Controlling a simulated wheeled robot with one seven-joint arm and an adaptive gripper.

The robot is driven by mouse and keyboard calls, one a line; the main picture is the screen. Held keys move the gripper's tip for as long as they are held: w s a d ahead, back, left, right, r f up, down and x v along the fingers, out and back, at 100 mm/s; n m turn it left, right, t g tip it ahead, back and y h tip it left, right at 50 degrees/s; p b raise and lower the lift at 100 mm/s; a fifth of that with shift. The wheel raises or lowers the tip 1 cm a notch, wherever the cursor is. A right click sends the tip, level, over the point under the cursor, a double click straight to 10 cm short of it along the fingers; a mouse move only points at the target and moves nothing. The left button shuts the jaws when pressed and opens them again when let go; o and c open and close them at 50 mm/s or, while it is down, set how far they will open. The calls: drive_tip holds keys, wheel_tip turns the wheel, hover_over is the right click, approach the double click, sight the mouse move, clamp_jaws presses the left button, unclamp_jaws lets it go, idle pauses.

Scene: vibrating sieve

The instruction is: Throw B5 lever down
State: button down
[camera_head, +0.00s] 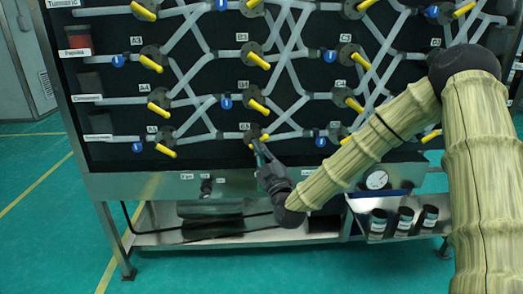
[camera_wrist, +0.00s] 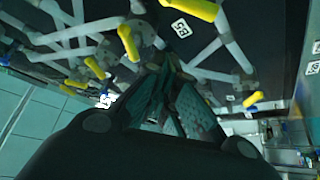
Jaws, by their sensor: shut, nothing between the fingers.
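The B5 valve (camera_head: 254,131) sits in the bottom row of the dark pipe panel, beside its white B5 label (camera_head: 244,127). Its short yellow lever (camera_head: 264,138) shows just above my gripper and points right and slightly down. My gripper (camera_head: 257,147) is shut and empty, its tips close below the B5 valve; I cannot tell whether they touch the lever. In the wrist view the closed dark fingers (camera_wrist: 166,62) point up toward the panel, with the B5 label (camera_wrist: 181,28) just beyond. Yellow levers are near it there, but which one is B5's is unclear.
The A5 lever (camera_head: 166,151) is to the left and the C4 lever (camera_head: 354,104) is up to the right. Grey pipes (camera_head: 200,136) link the valves. Below are the panel's front ledge (camera_head: 150,184), a gauge (camera_head: 376,180) and dark jars (camera_head: 404,220). Green floor is open in front.

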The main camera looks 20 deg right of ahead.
drive_tip(key=w+d+b, duration=0.2)
drive_tip(key=w, duration=0.5)
drive_tip(key=shift+w, duration=0.2)
drive_tip(key=shift+d, duration=0.1)
drive_tip(key=shift+w+m+b, duration=0.15)
drive_tip(key=shift+m+b, duration=0.15)
